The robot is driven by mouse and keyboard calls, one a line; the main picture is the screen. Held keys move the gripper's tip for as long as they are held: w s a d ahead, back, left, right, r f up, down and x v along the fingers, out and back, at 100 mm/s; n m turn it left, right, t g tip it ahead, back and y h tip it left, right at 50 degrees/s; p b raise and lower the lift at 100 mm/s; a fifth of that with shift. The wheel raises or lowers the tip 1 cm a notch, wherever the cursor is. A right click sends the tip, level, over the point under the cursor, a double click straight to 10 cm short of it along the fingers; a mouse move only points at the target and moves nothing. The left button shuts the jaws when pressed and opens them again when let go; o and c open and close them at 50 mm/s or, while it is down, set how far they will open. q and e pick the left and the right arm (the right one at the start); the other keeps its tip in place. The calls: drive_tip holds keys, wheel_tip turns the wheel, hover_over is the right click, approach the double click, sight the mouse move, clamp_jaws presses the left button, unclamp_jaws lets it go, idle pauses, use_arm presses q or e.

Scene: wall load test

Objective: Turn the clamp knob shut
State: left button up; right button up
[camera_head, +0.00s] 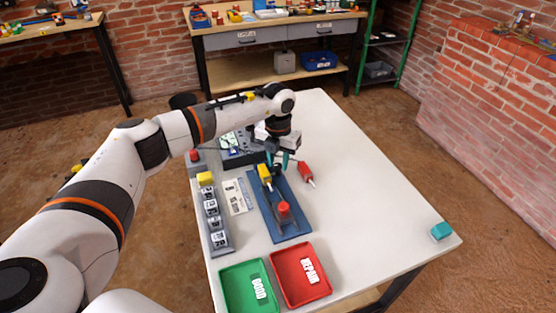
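A blue fixture board (294,228) lies on the white table. A red knob-like part (284,209) stands upright near its front end. A yellow block (265,172) sits at the board's far end. I cannot tell for sure which part is the clamp knob. My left gripper (278,160) points down just behind and to the right of the yellow block, its two teal fingertips a little apart. Nothing is clearly seen between them. The gripper and wrist hide part of the board's far end. My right gripper is out of the view.
A red-handled tool (306,172) lies right of the board. A green GOOD tray (235,285) and a red REPAIR tray (287,260) are at the front. A grey strip (218,240) with labelled blocks is left. A teal block (441,231) is near the right corner. The table's right side is clear.

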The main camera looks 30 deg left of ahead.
sight(278, 165)
use_arm(q)
wheel_tip(278, 165, up, 12)
drive_tip(key=b, duration=0.1)
idle(0.5)
idle(0.5)
